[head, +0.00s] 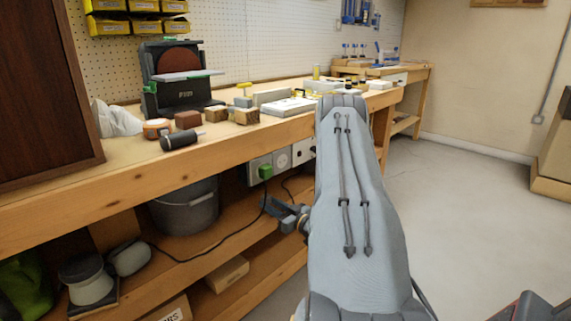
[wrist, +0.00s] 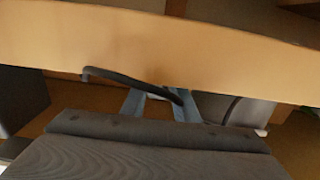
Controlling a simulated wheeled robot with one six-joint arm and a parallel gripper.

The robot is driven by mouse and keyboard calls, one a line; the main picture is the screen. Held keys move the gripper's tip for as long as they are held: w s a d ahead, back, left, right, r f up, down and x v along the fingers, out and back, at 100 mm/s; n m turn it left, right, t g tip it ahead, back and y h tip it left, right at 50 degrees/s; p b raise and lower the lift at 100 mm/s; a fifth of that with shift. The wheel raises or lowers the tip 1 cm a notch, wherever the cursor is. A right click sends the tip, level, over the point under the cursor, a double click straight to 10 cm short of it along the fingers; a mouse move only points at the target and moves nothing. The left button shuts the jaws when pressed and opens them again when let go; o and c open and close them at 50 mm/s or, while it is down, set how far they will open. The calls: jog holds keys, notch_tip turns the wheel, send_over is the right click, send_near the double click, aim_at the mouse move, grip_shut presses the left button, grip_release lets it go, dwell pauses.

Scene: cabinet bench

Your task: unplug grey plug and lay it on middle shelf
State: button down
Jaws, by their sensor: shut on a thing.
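My gripper (head: 286,211) is below the bench top, in front of the shelves and just under the socket strip (head: 282,158). In the wrist view my gripper (wrist: 158,94) shows two blue-grey fingers, shut on what appears to be the grey plug. The plug body is mostly hidden, and a thick dark cord (wrist: 115,75) runs across the fingers. A green plug (head: 265,171) sits in a socket at the strip's left. The middle shelf (head: 216,234) lies below the sockets, behind my gripper.
A grey bucket (head: 187,208) and pale rounded items (head: 128,258) stand on the shelf at left. A cardboard box (head: 227,273) sits on the lower shelf. A black cable (head: 190,259) lies along the shelf. The bench edge (head: 215,151) overhangs the shelves.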

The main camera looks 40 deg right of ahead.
jog(key=c, duration=1.4)
grip_release()
jog(key=shift+s+a+f, duration=0.1)
jog(key=shift+s+f, duration=0.05)
jog(key=shift+f, duration=0.55)
jog(key=shift+c, duration=0.2)
jog(key=shift+o, duration=0.7)
jog(key=shift+r, duration=0.1)
jog(key=shift+r, duration=0.2)
jog(key=shift+o, duration=0.4)
jog(key=o, duration=0.3)
jog(key=shift+s+d+r+p, duration=0.2)
jog(key=shift+s+p, duration=0.95)
jog(key=shift+s, duration=0.8)
jog(key=shift+s+d+r+p, duration=0.15)
jog(key=shift+s+p, duration=1)
jog(key=shift+s, duration=0.8)
jog(key=shift+s+d+r+p, duration=0.2)
jog(key=shift+s+p, duration=0.95)
jog(key=shift+s, duration=0.8)
